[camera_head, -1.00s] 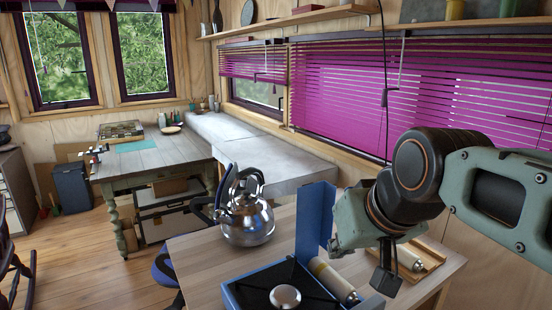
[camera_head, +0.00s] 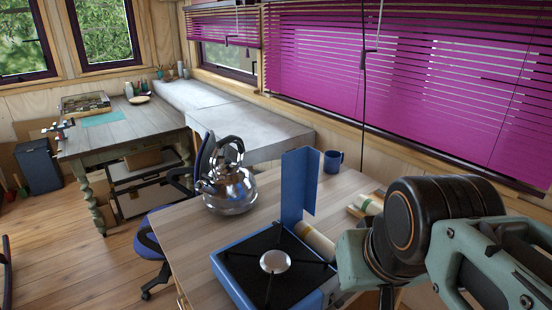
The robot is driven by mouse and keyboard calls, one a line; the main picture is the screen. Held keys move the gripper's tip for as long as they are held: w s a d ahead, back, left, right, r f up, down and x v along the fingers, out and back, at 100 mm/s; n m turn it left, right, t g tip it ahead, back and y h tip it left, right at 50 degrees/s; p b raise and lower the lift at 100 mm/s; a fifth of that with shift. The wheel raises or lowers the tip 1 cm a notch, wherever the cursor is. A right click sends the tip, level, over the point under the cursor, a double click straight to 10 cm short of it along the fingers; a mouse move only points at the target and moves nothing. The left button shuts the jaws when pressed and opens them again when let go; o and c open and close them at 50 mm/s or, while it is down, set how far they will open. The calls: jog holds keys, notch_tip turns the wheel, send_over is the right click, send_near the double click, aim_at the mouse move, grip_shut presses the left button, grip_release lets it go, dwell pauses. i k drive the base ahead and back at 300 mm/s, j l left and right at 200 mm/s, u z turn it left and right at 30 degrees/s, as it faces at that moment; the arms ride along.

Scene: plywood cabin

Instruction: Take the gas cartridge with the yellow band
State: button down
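A pale cartridge (camera_head: 368,204) lies on a wooden holder (camera_head: 355,212) toward the back right of the near table, partly hidden by my arm. A greenish band shows near its end; I cannot make out a yellow one. My gripper (camera_head: 387,298) shows only as a dark sliver below my arm at the bottom edge, to the right of the stove. Its fingers are hidden, so I cannot tell whether it is open or shut.
A steel kettle (camera_head: 230,190) stands on the near table (camera_head: 180,235), left of the stove's upright blue lid (camera_head: 299,185). A blue mug (camera_head: 333,161) stands behind the lid. A blue chair (camera_head: 150,245) is at the table's left. A cord (camera_head: 366,100) hangs before the purple blinds.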

aim_at(325, 248)
jog(key=k+l+z, duration=0.2)
jog(key=k, duration=0.4)
jog(key=j+z, duration=0.15)
jog(key=z, duration=1.1)
jog(key=j+z, duration=0.2)
jog(key=k+j+z, duration=0.2)
jog(key=j, duration=0.15)
jog(key=k+j, duration=0.1)
jog(key=j, duration=0.3)
jog(key=k+j, duration=0.15)
jog(key=j, duration=0.25)
jog(key=k+j, duration=0.1)
jog(key=j, duration=0.3)
jog(key=k+j, duration=0.1)
jog(key=j, duration=0.3)
jog(key=k+j, duration=0.1)
jog(key=j, duration=0.3)
jog(key=k+j, duration=0.15)
jog(key=j, duration=0.25)
jog(key=k+j, duration=0.1)
jog(key=j, duration=0.35)
jog(key=k+j, duration=0.1)
jog(key=j, duration=0.3)
